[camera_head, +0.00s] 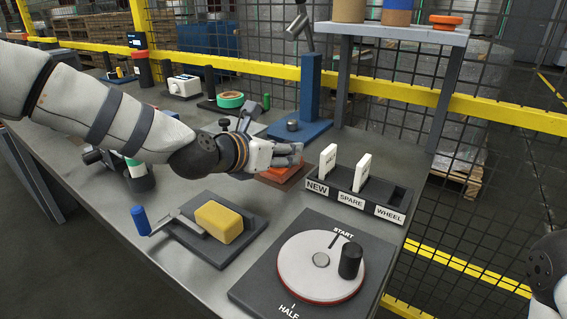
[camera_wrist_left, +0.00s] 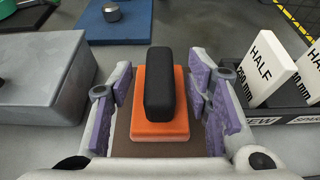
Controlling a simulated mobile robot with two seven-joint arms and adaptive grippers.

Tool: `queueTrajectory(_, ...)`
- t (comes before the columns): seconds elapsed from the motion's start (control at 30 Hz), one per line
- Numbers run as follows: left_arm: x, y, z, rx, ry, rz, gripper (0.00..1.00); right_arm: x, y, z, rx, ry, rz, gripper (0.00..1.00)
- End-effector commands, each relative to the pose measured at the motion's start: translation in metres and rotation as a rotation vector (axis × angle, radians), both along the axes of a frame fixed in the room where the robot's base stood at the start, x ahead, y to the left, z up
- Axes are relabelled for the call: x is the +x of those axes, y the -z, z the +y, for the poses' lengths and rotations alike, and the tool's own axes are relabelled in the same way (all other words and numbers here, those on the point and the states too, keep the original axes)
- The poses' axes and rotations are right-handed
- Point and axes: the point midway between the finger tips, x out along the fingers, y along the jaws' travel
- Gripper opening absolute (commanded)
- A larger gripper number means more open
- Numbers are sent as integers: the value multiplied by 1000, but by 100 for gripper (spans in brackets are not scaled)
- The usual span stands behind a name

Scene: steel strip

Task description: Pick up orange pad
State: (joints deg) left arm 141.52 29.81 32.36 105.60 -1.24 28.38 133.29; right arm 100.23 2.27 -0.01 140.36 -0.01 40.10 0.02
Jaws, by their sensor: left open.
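The orange pad (camera_wrist_left: 160,124) has a black block-shaped handle (camera_wrist_left: 160,80) on top and sits on a brown base (camera_wrist_left: 125,135) in the left wrist view. In the head view the orange pad (camera_head: 281,173) shows partly, just below my left gripper (camera_head: 289,155), which hides the handle. My left gripper is open, and in the left wrist view its purple-padded fingers (camera_wrist_left: 160,88) are apart on either side of the handle and pad. I cannot tell whether they touch it. My right gripper is out of view.
A black rack (camera_head: 345,192) with white cards stands right of the pad. A dial plate (camera_head: 265,278) and a yellow block (camera_head: 219,222) on a dark plate lie in front. A grey block (camera_wrist_left: 40,80) is close on the left. A blue stand (camera_head: 310,95) rises behind.

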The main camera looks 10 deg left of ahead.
Motion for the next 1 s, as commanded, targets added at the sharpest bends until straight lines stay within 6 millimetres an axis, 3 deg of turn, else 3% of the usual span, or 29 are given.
queueTrajectory(0.23,3,-1,-1,-1,-1,-3,45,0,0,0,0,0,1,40)
queueTrajectory(0.43,3,-1,-1,-1,-1,-3,0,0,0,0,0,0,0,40)
queueTrajectory(0.8,3,-4,-1,-1,-2,-4,0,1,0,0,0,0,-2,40)
queueTrajectory(1.0,3,-41,-1,-1,1,-13,0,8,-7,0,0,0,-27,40)
